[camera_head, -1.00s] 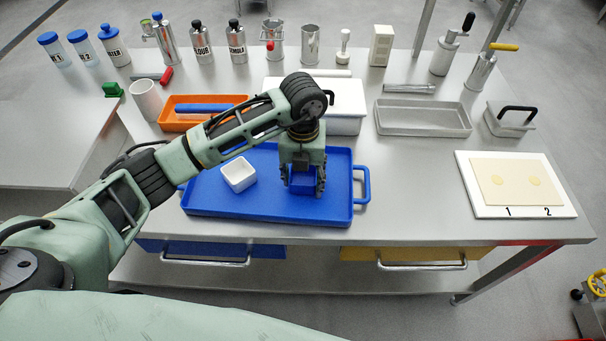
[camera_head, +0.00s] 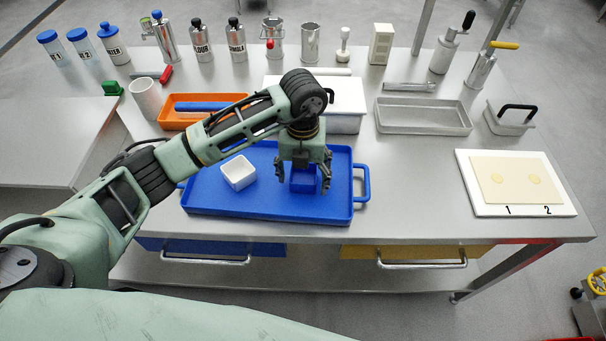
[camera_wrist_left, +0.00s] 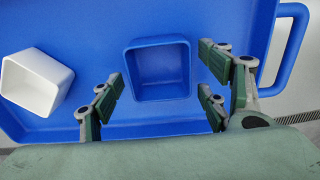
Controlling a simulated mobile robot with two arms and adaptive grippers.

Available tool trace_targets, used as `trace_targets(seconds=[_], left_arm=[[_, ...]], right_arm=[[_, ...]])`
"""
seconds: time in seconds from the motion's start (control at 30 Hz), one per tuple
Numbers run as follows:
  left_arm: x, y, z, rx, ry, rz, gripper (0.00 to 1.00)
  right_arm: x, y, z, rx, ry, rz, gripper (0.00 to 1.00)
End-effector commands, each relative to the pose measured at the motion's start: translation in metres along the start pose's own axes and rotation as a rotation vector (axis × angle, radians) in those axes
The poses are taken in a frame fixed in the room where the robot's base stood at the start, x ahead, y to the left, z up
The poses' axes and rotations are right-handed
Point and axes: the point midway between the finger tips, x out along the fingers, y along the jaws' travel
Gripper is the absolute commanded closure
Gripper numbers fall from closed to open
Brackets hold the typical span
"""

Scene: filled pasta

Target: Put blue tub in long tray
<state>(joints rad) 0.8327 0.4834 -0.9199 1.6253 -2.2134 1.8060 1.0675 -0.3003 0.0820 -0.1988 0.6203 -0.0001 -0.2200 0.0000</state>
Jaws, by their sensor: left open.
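The blue tub (camera_head: 303,184) is a small open square container standing on the blue tray (camera_head: 225,207). In the left wrist view the tub (camera_wrist_left: 159,72) looks empty. My left gripper (camera_head: 304,178) is over the tub and open, with fingers spread on its left and right sides. In the left wrist view the gripper (camera_wrist_left: 161,82) shows gaps between the fingers and the tub's walls. A long grey tray (camera_head: 422,128), shallow and empty, lies at the back right of the table. My right gripper is not in view.
A white tub (camera_head: 238,173) is left of the blue tub on the blue tray. An orange tray (camera_head: 177,123) and a white lidded box (camera_head: 345,122) stand behind. A white board (camera_head: 470,205) lies at the right; table between it and the blue tray is bare.

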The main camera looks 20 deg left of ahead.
Motion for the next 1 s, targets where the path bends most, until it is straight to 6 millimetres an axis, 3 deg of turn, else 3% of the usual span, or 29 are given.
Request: trace_targets(seconds=[0.53,0.7,1.0], left_arm=[[-0.105,0.0,0.002,0.0,-0.006,-0.001,0.3],[-0.116,0.0,0.001,0.0,-0.004,-0.001,0.3],[-0.117,0.0,0.0,0.0,-0.002,-0.001,0.3]], right_arm=[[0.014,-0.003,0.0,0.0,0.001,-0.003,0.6],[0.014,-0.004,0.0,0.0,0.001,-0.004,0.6],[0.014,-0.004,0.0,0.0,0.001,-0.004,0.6]])
